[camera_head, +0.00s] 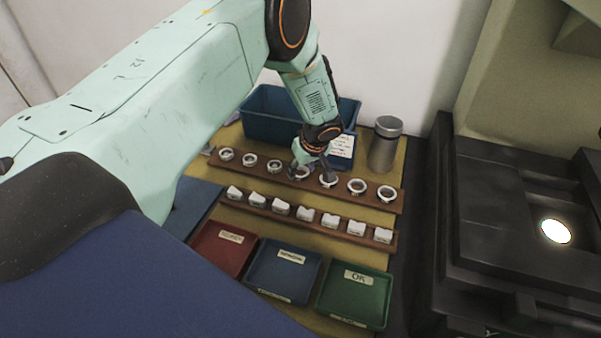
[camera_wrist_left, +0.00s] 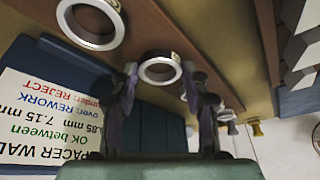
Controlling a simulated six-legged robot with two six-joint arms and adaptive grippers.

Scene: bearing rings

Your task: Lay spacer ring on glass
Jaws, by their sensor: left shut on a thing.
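My left gripper (camera_head: 313,172) points down over the back brown rack, shut on a spacer ring. In the left wrist view the held ring (camera_wrist_left: 160,69) is a pale metal band between the two fingertips (camera_wrist_left: 160,78). The ring is at or just above the rack; I cannot tell whether it still touches. Another ring (camera_wrist_left: 90,22) lies beside it, apart from the fingers. The glass (camera_head: 556,231) is a bright lit disc set in the black machine at the right, with nothing on it. My right gripper is not in view.
More rings (camera_head: 357,186) sit along the back rack (camera_head: 397,207). White blocks (camera_head: 281,207) stand on the front rack. Red (camera_head: 222,247), blue (camera_head: 284,272) and green (camera_head: 355,294) trays lie in front. A blue bin (camera_head: 262,119) and grey cylinder (camera_head: 384,145) stand behind. The black machine (camera_head: 480,190) rises right.

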